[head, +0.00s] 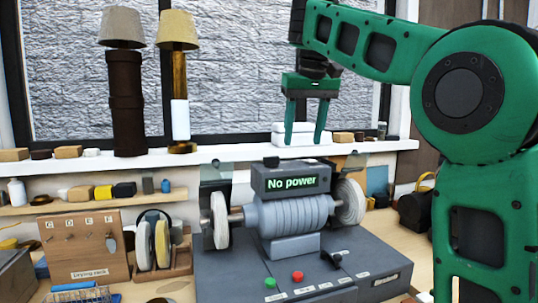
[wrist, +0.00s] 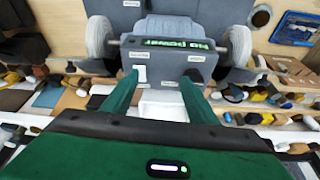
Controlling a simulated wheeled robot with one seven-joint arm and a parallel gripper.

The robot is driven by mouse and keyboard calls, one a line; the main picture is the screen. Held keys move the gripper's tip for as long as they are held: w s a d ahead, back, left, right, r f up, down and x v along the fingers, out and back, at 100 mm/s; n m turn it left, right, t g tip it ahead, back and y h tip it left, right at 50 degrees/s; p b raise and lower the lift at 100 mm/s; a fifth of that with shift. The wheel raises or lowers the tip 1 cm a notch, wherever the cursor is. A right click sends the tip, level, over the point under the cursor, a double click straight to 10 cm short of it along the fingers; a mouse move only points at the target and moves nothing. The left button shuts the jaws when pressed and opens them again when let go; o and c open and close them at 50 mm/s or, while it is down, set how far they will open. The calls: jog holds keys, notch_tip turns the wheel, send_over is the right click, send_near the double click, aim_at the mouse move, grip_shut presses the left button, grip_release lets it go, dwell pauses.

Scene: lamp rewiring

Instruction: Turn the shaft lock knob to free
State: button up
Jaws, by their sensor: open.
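The grey grinder-like machine (head: 292,215) stands on a dark grey base, with a pale wheel on each side. A black knob (head: 331,260) sits on the base's front right; its label is too small to read. In the wrist view the machine's grey box (wrist: 168,58) bears a white switch (wrist: 140,75) and a dark knob-like part (wrist: 194,74); I cannot tell which knob is the shaft lock. My gripper (head: 304,142) points down behind and above the machine, apart from it. Its fingers are open and empty, also in the wrist view (wrist: 161,77).
The display (head: 290,182) reads "No power". Green (head: 270,283) and red (head: 297,276) buttons are on the base. Two lamps (head: 124,90) (head: 178,80) stand on the white sill. A drying rack (head: 85,248) and spare wheels (head: 153,242) are at left.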

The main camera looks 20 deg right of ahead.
jog(key=n, duration=0.1)
send_near(271, 161)
jog(key=shift+t, duration=0.4)
jog(key=shift+w+x, duration=0.15)
jog(key=shift+x, duration=1.7)
jog(key=shift+w+x, duration=0.1)
jog(key=shift+x, duration=1.75)
jog(key=shift+d+r, duration=0.15)
jog(key=shift+c, duration=0.7)
